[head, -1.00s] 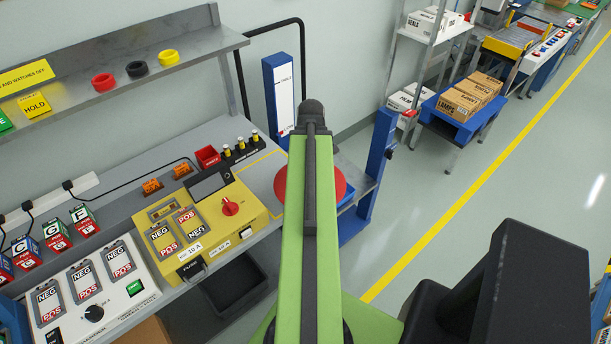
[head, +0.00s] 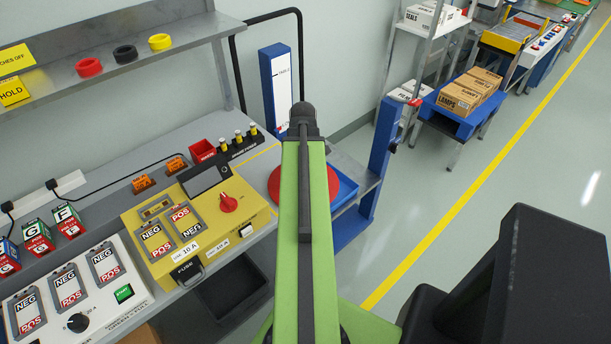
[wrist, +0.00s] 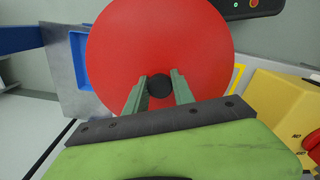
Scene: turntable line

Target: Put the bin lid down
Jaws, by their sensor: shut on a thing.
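The bin lid is a round red disc with a black knob; in the wrist view the lid (wrist: 160,40) fills the upper middle. My gripper (wrist: 160,86) is shut on the black knob at the lid's near part. In the head view the lid (head: 332,183) shows on both sides of my green arm, which hides its middle and my gripper. The lid appears over the gap between the bench's right end and a blue-posted stand; its height above them is hard to tell. A blue tray (head: 344,189) on the stand shows partly from under the lid.
The yellow test box (head: 205,225) stands on the bench to the left, with a red parts box (head: 203,151) behind it. A blue post (head: 382,150) rises to the right of the lid. A black bin (head: 232,291) sits below the bench.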

